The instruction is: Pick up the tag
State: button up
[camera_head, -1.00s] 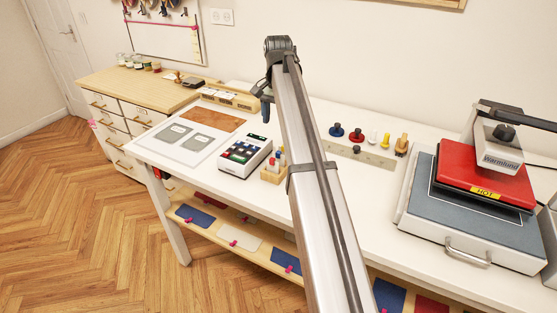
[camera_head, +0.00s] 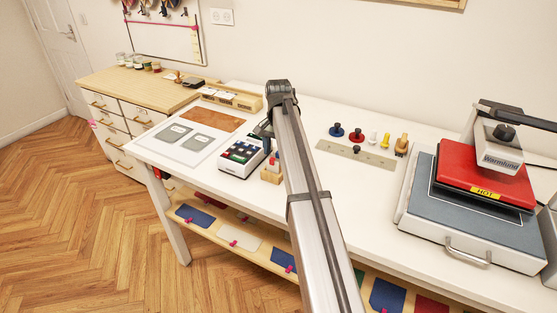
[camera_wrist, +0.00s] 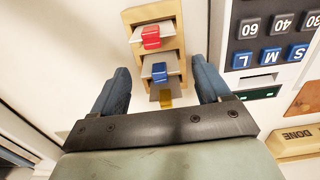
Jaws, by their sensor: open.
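A small wooden rack (camera_wrist: 174,45) holds flat grey pieces with a red clip (camera_wrist: 151,37), a blue clip (camera_wrist: 159,73) and a yellow end (camera_wrist: 166,97). These look like tags; I cannot tell which one is meant. The rack also shows in the head view (camera_head: 271,177), partly beside my arm. My gripper (camera_wrist: 160,72) is open over the rack, its two blue fingers on either side of the blue and yellow pieces. Nothing is seen held. The gripper's body hides the near end of the yellow piece. In the head view the fingers are mostly hidden.
A keypad device (camera_head: 243,154) stands just left of the rack; its keys (camera_wrist: 270,40) lie close to the right finger in the wrist view. A heat press (camera_head: 480,205) and a plate with coloured knobs (camera_head: 355,152) stand right on the white table (camera_head: 370,225).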

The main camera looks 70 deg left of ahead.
jog(key=shift+f, duration=0.55)
jog(key=shift+c, duration=0.2)
jog(key=c, duration=1.1)
